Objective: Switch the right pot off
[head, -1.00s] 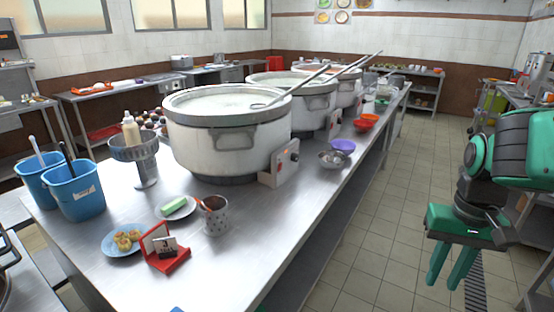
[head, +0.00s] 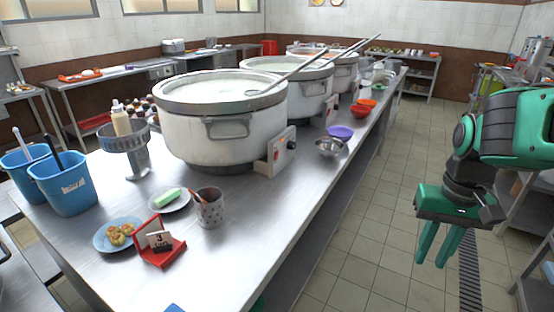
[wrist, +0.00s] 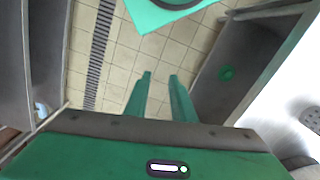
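Three big white stockpots stand in a row on the steel counter. The near pot (head: 215,135) is leftmost, the middle pot (head: 300,90) is behind it, and the far pot (head: 345,72) is rightmost and partly hidden. The middle pot's box (head: 331,108) shows only partly, and no switch is clear on the far pot. My gripper (head: 436,255) is open and empty, pointing down over the aisle, right of the counter and apart from all pots. Its two fingers also show in the wrist view (wrist: 160,82).
Ladles rest across the pots and stick out to the right. Along the counter's right edge are a metal bowl (head: 330,147), a purple bowl (head: 340,132) and red bowls (head: 360,111). The tiled aisle (head: 385,205) is clear; shelving stands at the right.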

